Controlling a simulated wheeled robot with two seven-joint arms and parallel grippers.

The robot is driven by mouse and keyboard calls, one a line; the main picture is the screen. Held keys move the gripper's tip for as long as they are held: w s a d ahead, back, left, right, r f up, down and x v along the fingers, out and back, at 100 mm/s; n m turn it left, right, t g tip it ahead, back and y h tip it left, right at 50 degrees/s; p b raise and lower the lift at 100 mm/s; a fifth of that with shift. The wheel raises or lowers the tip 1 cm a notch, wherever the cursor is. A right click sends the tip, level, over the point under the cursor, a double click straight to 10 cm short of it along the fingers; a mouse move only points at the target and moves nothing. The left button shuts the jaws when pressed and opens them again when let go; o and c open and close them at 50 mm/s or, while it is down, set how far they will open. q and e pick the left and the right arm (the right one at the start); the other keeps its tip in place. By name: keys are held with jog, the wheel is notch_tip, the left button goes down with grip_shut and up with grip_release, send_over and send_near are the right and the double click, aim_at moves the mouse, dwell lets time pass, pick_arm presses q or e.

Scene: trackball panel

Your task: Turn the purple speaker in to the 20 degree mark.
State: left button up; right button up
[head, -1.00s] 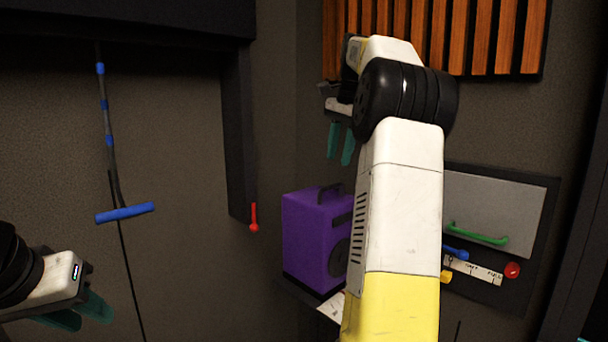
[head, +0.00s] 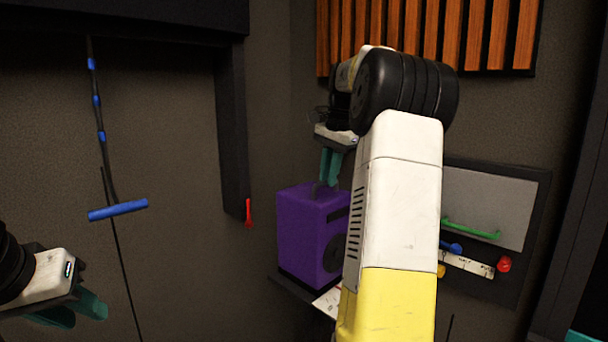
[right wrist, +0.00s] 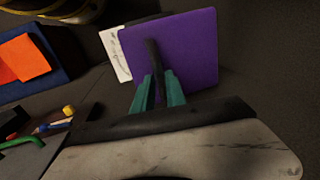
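The purple speaker (head: 302,235) stands on a dark shelf in the corner, its round driver facing right. In the right wrist view the speaker (right wrist: 200,50) shows from above with its dark handle (right wrist: 151,52). My right gripper (head: 328,184) is at the top of the speaker; its teal fingers (right wrist: 159,80) are apart, with the handle between them. Whether they touch it I cannot tell. A white marked card (head: 328,302) lies by the speaker's base; it also shows in the wrist view (right wrist: 115,52), too small to read. My left gripper (head: 80,311) is open and empty at lower left.
A blue T-handle (head: 118,209) hangs on a cord at left. A red lever (head: 249,212) is on the dark frame. Right of my arm is a panel with a green handle (head: 471,229) and a red knob (head: 504,264). Wooden slats (head: 480,35) are above.

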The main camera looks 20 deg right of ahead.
grip_shut()
dwell(1.0)
jog(key=shift+a, duration=0.1)
jog(key=m, duration=0.1)
jog(key=a+m, duration=0.1)
jog(key=m, duration=0.2)
jog(key=shift+s+a+h, duration=0.15)
jog(key=shift+s+h, duration=0.1)
jog(key=shift+h, duration=0.05)
jog(key=o, duration=0.5)
grip_release()
jog(key=shift+r, duration=0.1)
